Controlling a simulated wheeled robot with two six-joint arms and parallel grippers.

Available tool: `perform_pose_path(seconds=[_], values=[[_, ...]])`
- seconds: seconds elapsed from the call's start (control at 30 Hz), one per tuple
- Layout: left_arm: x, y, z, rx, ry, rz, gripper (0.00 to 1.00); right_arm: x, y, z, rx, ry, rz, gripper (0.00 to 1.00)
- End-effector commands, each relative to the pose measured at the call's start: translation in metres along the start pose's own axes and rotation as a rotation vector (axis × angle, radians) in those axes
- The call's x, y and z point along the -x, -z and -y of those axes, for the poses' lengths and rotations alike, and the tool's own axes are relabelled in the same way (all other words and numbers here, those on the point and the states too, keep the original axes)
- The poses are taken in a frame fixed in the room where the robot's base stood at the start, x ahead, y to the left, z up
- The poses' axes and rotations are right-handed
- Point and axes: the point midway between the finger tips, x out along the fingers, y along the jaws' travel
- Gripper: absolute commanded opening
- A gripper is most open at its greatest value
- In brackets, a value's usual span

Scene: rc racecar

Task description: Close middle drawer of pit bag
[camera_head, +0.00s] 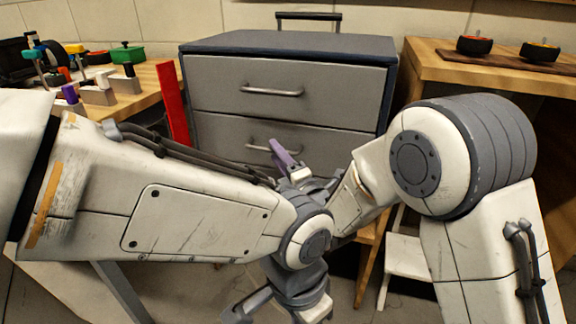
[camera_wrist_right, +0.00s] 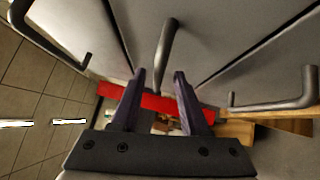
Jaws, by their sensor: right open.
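The pit bag (camera_head: 290,44) is a grey cabinet with a dark blue frame, standing in the middle of the head view. Its middle drawer (camera_head: 225,135) is partly hidden by my arms and looks flush or nearly flush with the top drawer (camera_head: 215,82); a small gap cannot be ruled out. The middle drawer's handle (camera_wrist_right: 167,52) shows ahead of my fingers in the right wrist view. My right gripper (camera_head: 284,156), with purple fingers, is open and empty near this handle. My left gripper is low at the bottom of the head view (camera_head: 246,305), its fingers not clear.
A red upright panel (camera_head: 173,105) stands left of the cabinet. A wooden table with tools (camera_head: 150,85) is at left. Another wooden table (camera_head: 440,62) with wheels on a board is at right. My arms nearly meet before the cabinet, leaving little free room there.

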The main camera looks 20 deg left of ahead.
Motion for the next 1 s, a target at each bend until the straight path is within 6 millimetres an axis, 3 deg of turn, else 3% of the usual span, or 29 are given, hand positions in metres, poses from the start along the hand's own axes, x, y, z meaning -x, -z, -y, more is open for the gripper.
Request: perform_pose_path(seconds=[0.2, 0.4, 0.6, 1.0], values=[[0.014, 0.001, -0.001, 0.0, 0.0, 0.0, 0.0, 0.045, -0.001, -0.002, -0.001, 0.005, 0.0, 0.45], [0.019, 0.001, -0.001, 0.0, 0.0, 0.0, 0.0, 0.074, -0.001, -0.001, 0.0, 0.002, 0.002, 0.45], [0.019, 0.001, -0.001, 0.0, 0.0, 0.0, 0.0, 0.084, -0.001, 0.0, 0.0, 0.0, 0.001, 0.45], [0.025, 0.001, -0.002, 0.0, 0.0, 0.0, 0.0, 0.082, -0.001, -0.003, -0.072, 0.073, 0.003, 0.45]])
